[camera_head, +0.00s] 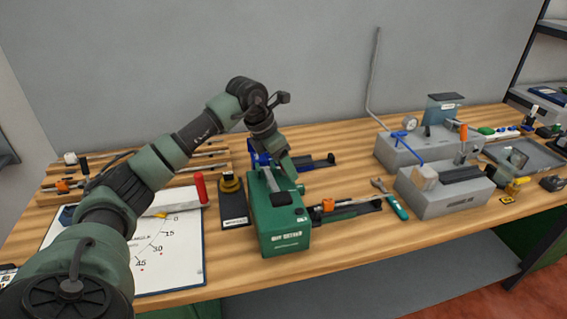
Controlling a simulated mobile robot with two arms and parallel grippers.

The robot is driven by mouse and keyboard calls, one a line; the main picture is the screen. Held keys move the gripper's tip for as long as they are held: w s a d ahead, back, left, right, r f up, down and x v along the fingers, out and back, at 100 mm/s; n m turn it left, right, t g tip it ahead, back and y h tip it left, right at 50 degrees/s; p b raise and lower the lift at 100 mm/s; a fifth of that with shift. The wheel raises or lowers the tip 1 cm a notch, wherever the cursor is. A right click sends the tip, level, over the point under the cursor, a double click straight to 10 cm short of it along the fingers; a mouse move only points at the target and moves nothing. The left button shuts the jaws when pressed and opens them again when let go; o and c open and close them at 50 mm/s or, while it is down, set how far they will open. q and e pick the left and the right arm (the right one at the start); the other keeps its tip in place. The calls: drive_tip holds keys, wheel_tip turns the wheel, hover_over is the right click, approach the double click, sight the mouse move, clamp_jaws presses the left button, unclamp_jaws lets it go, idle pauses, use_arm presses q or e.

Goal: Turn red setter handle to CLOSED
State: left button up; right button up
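A green box (281,225) stands on the bench in the middle; its front label is too small to read surely. A grey bar (271,184) lies on its top. My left gripper (283,172) points down at the box's top rear, and I cannot tell whether it touches anything or how far its fingers are apart. No red handle shows clearly on the box; the gripper hides part of its top. A red upright grip (201,188) stands left of the box, at the right edge of a white angle board (165,270). My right gripper is out of view.
A black stand with a yellow-topped piece (232,205) stands close left of the box. A rail with an orange part (340,209) and a teal-handled wrench (390,199) lie to the right. Grey machine blocks (440,195) stand farther right. The front bench edge is mostly clear.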

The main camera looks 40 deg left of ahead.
use_arm(q)
drive_tip(key=c, duration=1.1)
drive_tip(key=shift+a+m+g, duration=0.2)
drive_tip(key=shift+m+g, duration=0.1)
drive_tip(key=shift+m, duration=0.5)
drive_tip(key=shift+s+m+h, duration=0.1)
drive_tip(key=shift+m+h, duration=0.3)
drive_tip(key=shift+m, duration=0.3)
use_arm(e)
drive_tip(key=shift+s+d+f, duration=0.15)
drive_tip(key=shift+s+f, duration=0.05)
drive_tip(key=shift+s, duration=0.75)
use_arm(q)
drive_tip(key=o, duration=1.1)
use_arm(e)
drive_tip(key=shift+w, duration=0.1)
